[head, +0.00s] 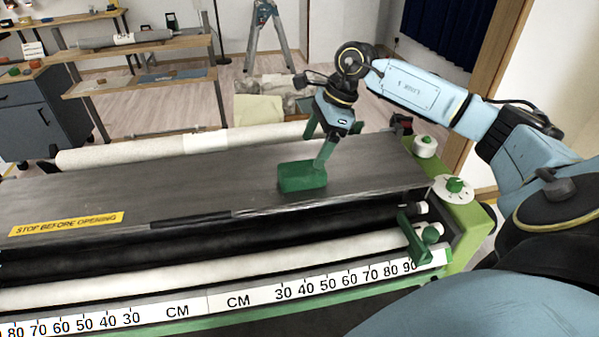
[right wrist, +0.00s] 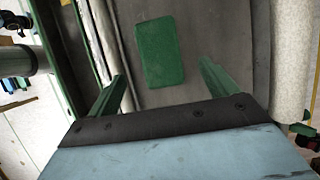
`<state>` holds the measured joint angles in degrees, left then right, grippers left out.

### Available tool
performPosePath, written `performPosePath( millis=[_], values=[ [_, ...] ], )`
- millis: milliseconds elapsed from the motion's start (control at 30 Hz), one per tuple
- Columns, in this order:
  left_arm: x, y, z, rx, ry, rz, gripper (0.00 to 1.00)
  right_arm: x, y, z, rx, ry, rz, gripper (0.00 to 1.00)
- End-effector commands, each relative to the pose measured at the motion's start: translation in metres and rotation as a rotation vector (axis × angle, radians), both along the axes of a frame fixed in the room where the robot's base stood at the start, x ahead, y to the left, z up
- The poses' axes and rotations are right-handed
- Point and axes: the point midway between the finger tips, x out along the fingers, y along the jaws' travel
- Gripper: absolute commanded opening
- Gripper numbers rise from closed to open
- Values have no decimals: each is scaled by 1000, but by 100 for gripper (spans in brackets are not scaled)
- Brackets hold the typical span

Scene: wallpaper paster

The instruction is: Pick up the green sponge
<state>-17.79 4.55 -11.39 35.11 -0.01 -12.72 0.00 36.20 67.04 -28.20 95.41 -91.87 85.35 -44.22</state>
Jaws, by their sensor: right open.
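The green sponge (head: 301,177) is a rectangular block lying flat on the grey top of the wallpaper paster (head: 190,180), toward its right end. My right gripper (head: 320,150) is above the sponge, with one green finger in front of its right part in the head view. In the right wrist view the sponge (right wrist: 160,52) lies ahead of the gap between the two spread fingers of my right gripper (right wrist: 160,80). The fingers are apart and nothing is between their tips. My left gripper does not show.
A white roller (head: 180,150) runs along the far side. The grey top left of the sponge is clear. A stepladder (head: 268,35) stands farther back.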

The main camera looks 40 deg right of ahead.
Motion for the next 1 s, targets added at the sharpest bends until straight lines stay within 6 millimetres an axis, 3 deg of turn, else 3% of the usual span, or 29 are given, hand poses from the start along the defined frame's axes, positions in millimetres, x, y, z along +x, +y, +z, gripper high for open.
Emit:
performPosePath(
  millis=[100, 367, 700, 1000],
  values=[
    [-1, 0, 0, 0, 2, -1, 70, 3, 7, -17, 2, 1, 1, 85],
    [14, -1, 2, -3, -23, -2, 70, 6, 12, -31, 2, 1, -1, 85],
    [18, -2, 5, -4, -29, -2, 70, 11, 27, -72, 2, 1, -1, 85],
    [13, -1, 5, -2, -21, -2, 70, 12, 27, -73, 0, -1, 0, 85]
  ],
)
